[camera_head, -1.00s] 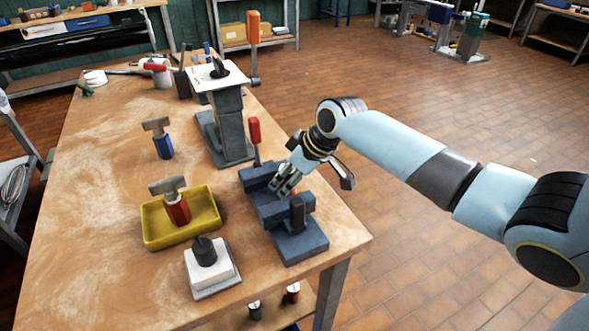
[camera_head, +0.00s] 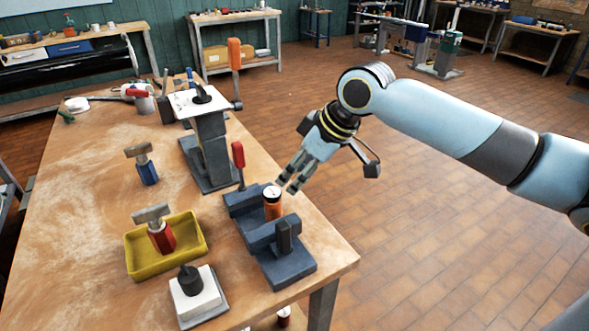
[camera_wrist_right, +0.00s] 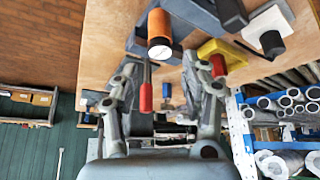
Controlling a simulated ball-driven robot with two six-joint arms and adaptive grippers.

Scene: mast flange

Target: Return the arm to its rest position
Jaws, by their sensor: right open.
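My right gripper (camera_head: 288,186) hangs above and just behind the dark blue-grey vise (camera_head: 290,268) at the table's right edge. Its two fingers are open, with nothing between them. They also show open in the right wrist view (camera_wrist_right: 160,68). An orange cylinder (camera_head: 272,209) with a pale top stands upright in the vise, close to my fingertips but apart from them. In the right wrist view the orange cylinder (camera_wrist_right: 159,27) lies beyond the fingertips. My left gripper is not in view.
A red-handled tool (camera_head: 238,155) rises beside the vise. A grey stand (camera_head: 212,150) is behind it. A yellow tray (camera_head: 195,252) with a red-handled hammer and a white block (camera_head: 198,303) are to the left. The floor right of the table is open.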

